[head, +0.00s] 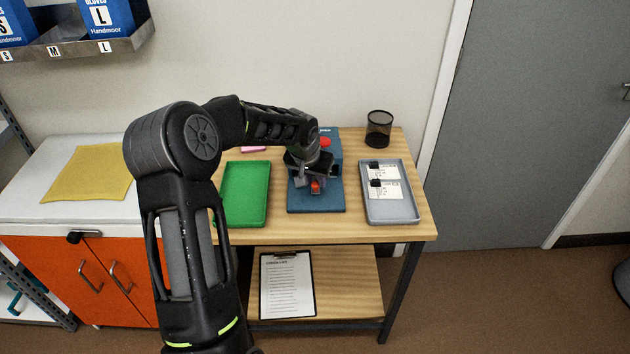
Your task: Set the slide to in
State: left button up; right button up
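A blue device (334,200) stands on the wooden table, and a red part (325,142) shows near its back. A small orange-red piece (315,187) shows on its front half, right by my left gripper (313,184). That gripper reaches down over the middle of the device, and my wrist hides much of it. I cannot tell whether the fingers touch the orange-red piece or are closed on it. Which part is the slide, and its position, cannot be made out. My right gripper is not in view.
A green tray (246,190) lies left of the device, and a grey tray (391,212) with labelled cards lies right of it. A black mesh cup (378,128) stands at the back right. A clipboard (287,285) lies on the lower shelf.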

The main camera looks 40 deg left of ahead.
pick_arm(q)
jog(key=o, duration=0.4)
jog(key=shift+c, duration=0.2)
jog(key=b+v, duration=0.1)
jog(key=v, duration=0.6)
jog(key=shift+r, duration=0.3)
jog(key=shift+s, duration=0.15)
